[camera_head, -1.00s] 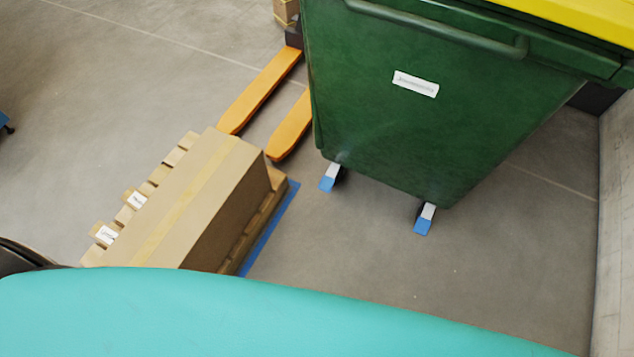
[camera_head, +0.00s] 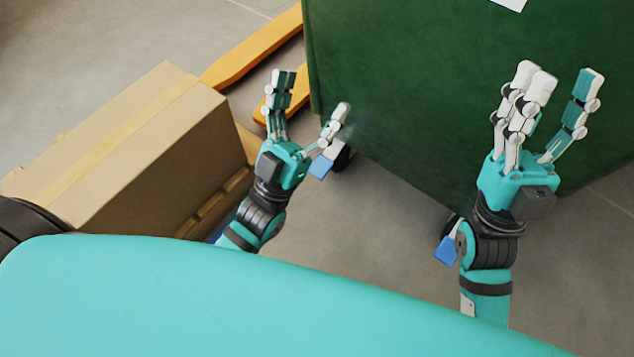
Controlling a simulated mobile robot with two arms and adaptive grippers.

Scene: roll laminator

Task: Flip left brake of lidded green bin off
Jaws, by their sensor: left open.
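The green bin (camera_head: 400,90) fills the upper middle and right of the head view; its lid is out of frame. My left gripper (camera_head: 310,95) is open and empty, fingers pointing up the picture. The right brake (camera_head: 446,250), also blue, shows left of my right wrist. My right gripper (camera_head: 557,80) is open and empty in front of the bin's face. I cannot tell whether either gripper touches the bin.
A cardboard box (camera_head: 130,150) on a wooden pallet (camera_head: 215,205) stands at the left, close to my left arm. Orange pallet-jack forks (camera_head: 250,48) lie behind it, left of the bin. Bare floor (camera_head: 380,225) shows between my two arms.

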